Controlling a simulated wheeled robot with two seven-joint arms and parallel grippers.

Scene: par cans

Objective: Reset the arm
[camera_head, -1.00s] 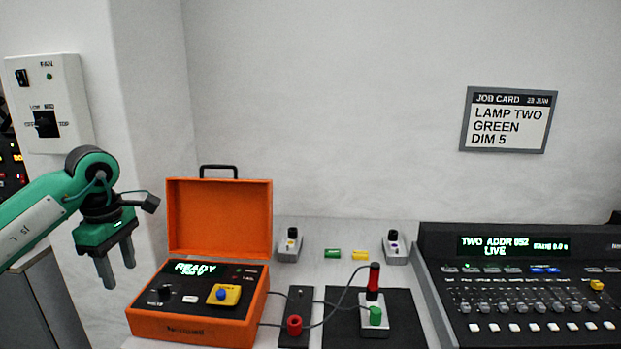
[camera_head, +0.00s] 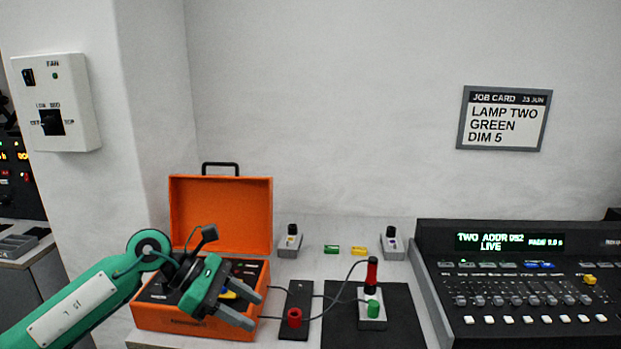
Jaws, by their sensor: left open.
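My left gripper (camera_head: 244,307) is open, with its two grey fingers apart and pointing down to the right. It is in front of the open orange case (camera_head: 221,215) and hides much of its panel, including its display. I see nothing between the fingers. A bit of the yellow block on the panel shows behind the gripper; I cannot tell whether a finger touches the case. My green left arm comes in from the lower left. My right gripper is not in view.
The lighting console (camera_head: 520,290) is at right. A fan switch box (camera_head: 55,103) is on the left wall.

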